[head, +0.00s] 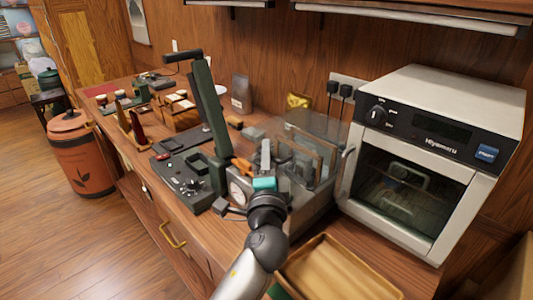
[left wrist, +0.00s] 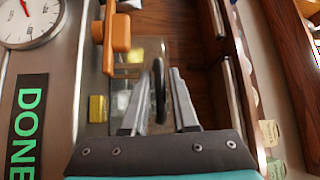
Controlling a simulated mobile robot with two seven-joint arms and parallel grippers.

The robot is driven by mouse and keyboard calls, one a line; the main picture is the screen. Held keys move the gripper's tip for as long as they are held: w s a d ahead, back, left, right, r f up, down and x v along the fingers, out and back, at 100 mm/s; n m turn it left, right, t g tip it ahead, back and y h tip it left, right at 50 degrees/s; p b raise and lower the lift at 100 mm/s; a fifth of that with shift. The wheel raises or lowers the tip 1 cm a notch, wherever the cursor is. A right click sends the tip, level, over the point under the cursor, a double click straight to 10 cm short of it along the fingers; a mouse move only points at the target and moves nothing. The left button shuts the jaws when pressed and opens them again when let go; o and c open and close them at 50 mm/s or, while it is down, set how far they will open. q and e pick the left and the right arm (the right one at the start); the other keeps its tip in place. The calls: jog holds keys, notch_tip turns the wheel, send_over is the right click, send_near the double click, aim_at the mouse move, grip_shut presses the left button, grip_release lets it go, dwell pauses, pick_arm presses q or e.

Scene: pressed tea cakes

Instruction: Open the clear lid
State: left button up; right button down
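The clear lid (head: 318,124) is a transparent panel on top of the clear-walled box beside the oven. It looks closed. Through it I see racks and dark shapes inside. My left gripper (head: 272,152), with a teal band at its base, is at the box's near left side. In the left wrist view the two grey fingers (left wrist: 159,85) stand apart. A dark, upright loop-like handle (left wrist: 158,92) shows between them, with a small gap on each side. I cannot tell whether it belongs to the lid. My right gripper is not in view.
A white oven (head: 440,150) stands close on the right. A wooden tray (head: 335,272) lies in front. A dark press with a tall lever (head: 208,100) stands left of the box. An orange handle (left wrist: 117,32) and a dial (left wrist: 30,18) are near the gripper.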

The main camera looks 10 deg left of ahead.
pick_arm(q)
grip_shut()
jog(key=shift+r, duration=0.1)
dwell(1.2)
